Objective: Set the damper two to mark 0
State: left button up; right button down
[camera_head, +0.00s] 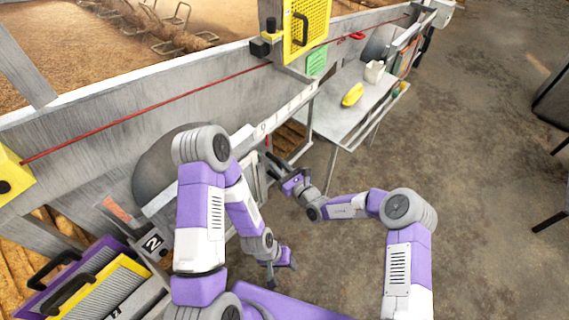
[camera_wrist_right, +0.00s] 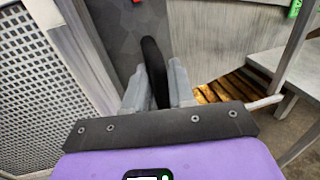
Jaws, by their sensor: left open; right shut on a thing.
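My right gripper (camera_head: 276,168) is beside the grey trough wall, near a white rail (camera_head: 290,108) with dark marks. One mark (camera_head: 263,129) looks like a 0, but it is small. In the right wrist view, my right gripper (camera_wrist_right: 157,88) is shut on a black handle (camera_wrist_right: 153,62) in front of a dark grey plate (camera_wrist_right: 123,40). Which damper the handle belongs to is not readable there. A plate marked 2 (camera_head: 153,243) is at the lower left of the head view. My left gripper (camera_head: 284,275) is open and empty, low in front of the trough.
Yellow and purple mesh panels (camera_head: 105,285) with black handles stand at the lower left. A grey table (camera_head: 335,125) with a yellow item (camera_head: 352,95) and white jug (camera_head: 374,71) stands beyond my right gripper. Wooden slats (camera_wrist_right: 232,86) lie right of the handle.

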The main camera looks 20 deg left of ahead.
jog(key=c, duration=1.1)
grip_release()
jog(key=shift+s+a+f, duration=0.15)
jog(key=shift+s+a, duration=0.05)
jog(key=shift+s, duration=0.2)
jog(key=shift+w+d, duration=0.1)
jog(key=p+v, duration=0.2)
jog(key=v, duration=0.5)
jog(key=shift+d, duration=0.25)
